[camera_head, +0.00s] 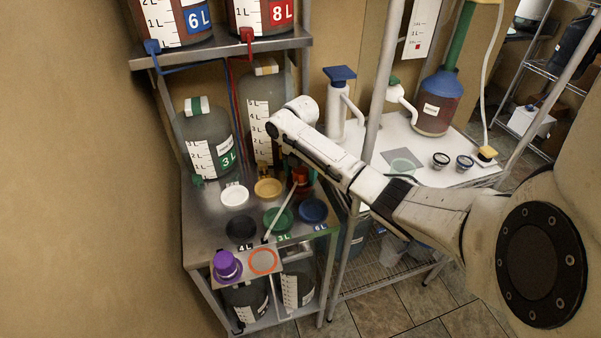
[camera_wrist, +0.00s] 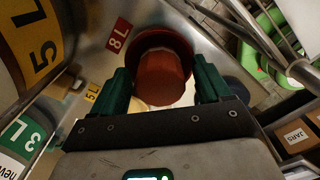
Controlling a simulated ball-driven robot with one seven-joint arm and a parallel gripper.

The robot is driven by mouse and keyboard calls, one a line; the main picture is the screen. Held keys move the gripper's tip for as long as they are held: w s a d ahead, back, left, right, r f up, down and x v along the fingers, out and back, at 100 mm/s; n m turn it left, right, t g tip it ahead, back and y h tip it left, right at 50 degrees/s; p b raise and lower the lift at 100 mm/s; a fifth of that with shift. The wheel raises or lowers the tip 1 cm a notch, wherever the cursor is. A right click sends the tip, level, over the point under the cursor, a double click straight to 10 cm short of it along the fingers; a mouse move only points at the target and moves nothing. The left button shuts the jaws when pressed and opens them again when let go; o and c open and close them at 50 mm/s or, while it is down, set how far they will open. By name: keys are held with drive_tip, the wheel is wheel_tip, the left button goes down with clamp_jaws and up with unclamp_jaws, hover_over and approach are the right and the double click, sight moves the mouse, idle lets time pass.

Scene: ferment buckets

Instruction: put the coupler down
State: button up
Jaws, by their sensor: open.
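The red coupler (camera_wrist: 160,75) is in the middle of the wrist view, its round knob toward the camera and its wider flange beyond, over the steel bench beside the red 8 L label (camera_wrist: 119,34). It also shows in the head view (camera_head: 300,176), partly hidden by my arm. My gripper (camera_wrist: 163,88) is open, its two green fingers on either side of the knob. I cannot tell whether a finger touches it. A purple coupler (camera_head: 227,266) stands at the front of the bench beside an empty orange ring (camera_head: 263,261).
White (camera_head: 234,195), yellow (camera_head: 268,188), black (camera_head: 240,229), green (camera_head: 278,220) and blue (camera_head: 313,210) round pieces lie on the bench close by. Grey buckets (camera_head: 205,143) stand behind. A metal post (camera_head: 384,80) rises at the right, before a white counter (camera_head: 440,174).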

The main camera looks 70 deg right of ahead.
sight(300, 170)
drive_tip(key=shift+r, duration=0.1)
drive_tip(key=shift+r+b, duration=0.75)
drive_tip(key=shift+r, duration=3.05)
